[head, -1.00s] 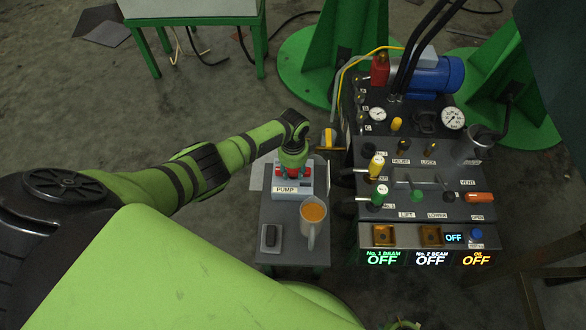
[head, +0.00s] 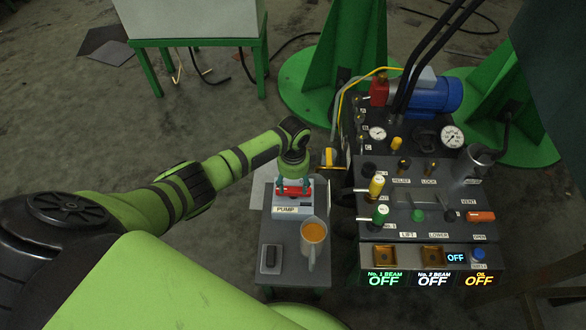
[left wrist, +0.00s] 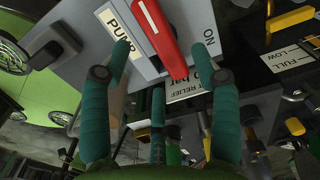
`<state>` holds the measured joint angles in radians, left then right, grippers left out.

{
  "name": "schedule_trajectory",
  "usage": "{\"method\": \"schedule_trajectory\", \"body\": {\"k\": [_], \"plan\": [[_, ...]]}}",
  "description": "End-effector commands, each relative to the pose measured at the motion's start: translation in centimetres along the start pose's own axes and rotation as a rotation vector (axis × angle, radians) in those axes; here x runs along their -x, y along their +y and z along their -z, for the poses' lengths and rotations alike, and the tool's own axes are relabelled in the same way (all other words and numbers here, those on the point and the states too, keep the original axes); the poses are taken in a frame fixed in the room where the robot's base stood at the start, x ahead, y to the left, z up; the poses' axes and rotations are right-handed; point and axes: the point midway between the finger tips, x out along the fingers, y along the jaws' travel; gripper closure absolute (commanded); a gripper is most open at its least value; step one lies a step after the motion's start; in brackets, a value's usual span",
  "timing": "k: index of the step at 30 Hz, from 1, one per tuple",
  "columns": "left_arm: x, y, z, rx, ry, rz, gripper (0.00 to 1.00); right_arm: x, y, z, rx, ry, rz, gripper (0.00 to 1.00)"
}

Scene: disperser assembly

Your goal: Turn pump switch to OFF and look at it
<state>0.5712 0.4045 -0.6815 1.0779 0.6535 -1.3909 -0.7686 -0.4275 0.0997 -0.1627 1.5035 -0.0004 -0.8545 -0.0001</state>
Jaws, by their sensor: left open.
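The pump switch is a grey box labelled PUMP (head: 292,210) on a small dark side table. Its red handle (head: 293,191) lies roughly left to right in the head view. My left gripper (head: 294,183) is over the box with its teal fingers open. In the left wrist view the red handle (left wrist: 157,30) shows a white line and reaches in between the open fingertips of the left gripper (left wrist: 165,45). An ON marking (left wrist: 209,32) lies right of the handle. No OFF marking on the box is readable. My right gripper is not in view.
An orange-filled mug (head: 313,233) stands just in front of the box. A dark handheld device (head: 270,258) lies on the table (head: 290,276). A control console (head: 436,224) with levers, gauges and lit OFF displays stands close on the right.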

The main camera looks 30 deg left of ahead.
Motion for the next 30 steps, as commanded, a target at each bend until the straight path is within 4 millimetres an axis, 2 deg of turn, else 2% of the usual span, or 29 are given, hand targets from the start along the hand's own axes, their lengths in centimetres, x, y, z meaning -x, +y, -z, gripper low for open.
{"method": "schedule_trajectory", "body": {"k": [6,12,16,30], "plan": [[4.6,-0.1,0.0,-0.001,0.001,0.004,0.38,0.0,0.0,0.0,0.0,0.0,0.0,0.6],[7.0,0.0,-0.1,0.001,-0.002,0.0,0.38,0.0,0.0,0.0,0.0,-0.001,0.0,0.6],[7.5,0.0,-0.1,0.002,-0.001,-0.001,0.38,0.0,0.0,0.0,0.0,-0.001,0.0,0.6],[7.5,0.0,-0.1,0.001,-0.002,-0.001,0.38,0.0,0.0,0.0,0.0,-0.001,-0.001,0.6]]}}
